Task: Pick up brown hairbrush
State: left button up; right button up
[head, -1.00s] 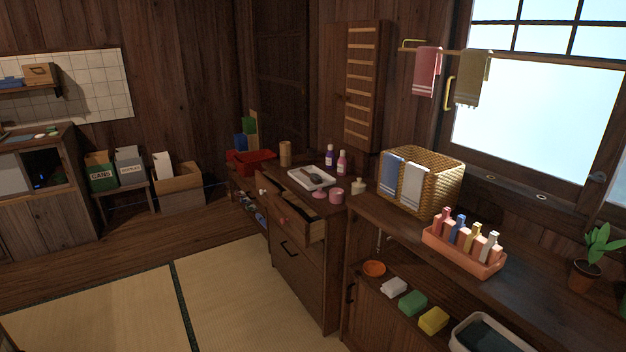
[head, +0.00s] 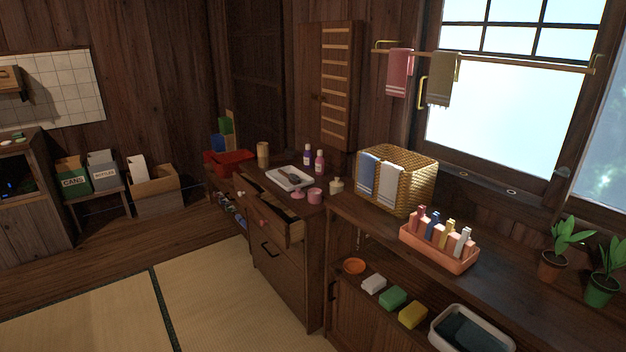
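A small dark brush-like object (head: 292,176), which may be the brown hairbrush, lies in a white tray (head: 281,184) on top of the dark wooden dresser. It is too small and far off to make out its colour for sure. A drawer (head: 291,232) of the dresser stands open below the tray. Neither of my grippers is in the head view.
A pink jar (head: 315,196), a purple bottle (head: 308,155) and a pink bottle (head: 320,162) stand near the tray. A wicker basket (head: 412,182) and an orange bottle caddy (head: 455,263) are on the counter at right. The tatami floor (head: 215,300) in front is clear.

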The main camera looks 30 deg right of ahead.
aim_at(293, 179)
jog(key=i+z, duration=0.3)
jog(key=z, duration=0.15)
jog(key=i+j+z, duration=0.15)
jog(key=i+z, duration=0.3)
jog(key=i+j+z, duration=0.2)
jog(key=z, duration=0.25)
jog(key=i+j+z, duration=0.1)
jog(key=i+j, duration=0.25)
jog(key=i+j+z, duration=0.1)
jog(key=i+j, duration=0.25)
jog(key=j, duration=0.25)
jog(key=i+j+z, duration=0.15)
jog(key=i+j, duration=0.2)
jog(key=j, duration=0.15)
